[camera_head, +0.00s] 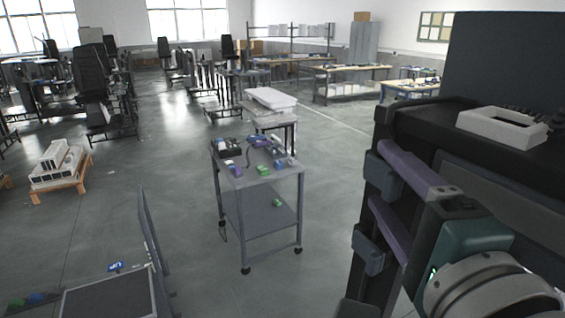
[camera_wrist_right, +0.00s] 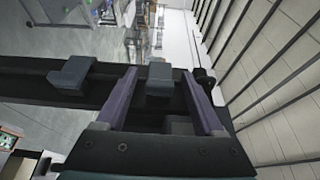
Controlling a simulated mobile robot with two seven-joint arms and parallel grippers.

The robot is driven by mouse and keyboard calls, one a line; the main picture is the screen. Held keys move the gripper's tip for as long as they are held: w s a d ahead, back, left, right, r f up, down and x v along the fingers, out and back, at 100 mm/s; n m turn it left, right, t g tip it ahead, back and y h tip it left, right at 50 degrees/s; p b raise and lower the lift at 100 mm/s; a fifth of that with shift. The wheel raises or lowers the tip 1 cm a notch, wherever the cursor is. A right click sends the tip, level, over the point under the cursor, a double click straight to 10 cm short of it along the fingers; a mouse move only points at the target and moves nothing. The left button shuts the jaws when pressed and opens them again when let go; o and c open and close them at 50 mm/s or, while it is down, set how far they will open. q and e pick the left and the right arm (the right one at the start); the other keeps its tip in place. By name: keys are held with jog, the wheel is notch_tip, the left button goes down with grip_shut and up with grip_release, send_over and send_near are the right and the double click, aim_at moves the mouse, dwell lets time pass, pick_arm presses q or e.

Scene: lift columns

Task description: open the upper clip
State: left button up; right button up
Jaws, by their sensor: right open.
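The upper clip (camera_head: 382,168) is a blue-grey block on the edge of a tall dark frame (camera_head: 362,285) at the right of the head view. The lower clip (camera_head: 369,250), of the same colour, sits below it. My right gripper (camera_head: 378,173) has two purple fingers, spread apart on either side of the upper clip. In the right wrist view the upper clip (camera_wrist_right: 160,76) lies between the fingertips (camera_wrist_right: 157,88), and the lower clip (camera_wrist_right: 72,74) is outside them, to the left. I cannot tell whether the fingers touch the upper clip. My left gripper is not in view.
A grey trolley (camera_head: 262,175) with several small items stands on the open floor, left of the frame. A white tray-like part (camera_head: 500,130) lies on the dark top beside my right arm. A dark upright panel (camera_head: 150,240) stands at lower left.

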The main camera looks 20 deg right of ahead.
grip_shut()
dwell(0.5)
jog(key=shift+a+m+g+h, duration=0.25)
jog(key=shift+m+g+h, duration=0.25)
jog(key=shift+h, duration=0.4)
jog(key=shift+w+a+f+m+h, duration=0.1)
jog(key=shift+w+a+m+h, duration=0.1)
jog(key=shift+m+h, duration=0.35)
jog(key=m+g+h, duration=0.1)
jog(key=m+g+h+b, duration=0.1)
jog(key=h, duration=0.1)
jog(key=shift+w+a+f, duration=0.1)
jog(key=shift+w+a, duration=0.05)
jog(key=shift+a, duration=0.25)
jog(key=shift+m+g+h+b, duration=0.25)
jog(key=shift+g+b, duration=0.1)
jog(key=shift+g, duration=0.05)
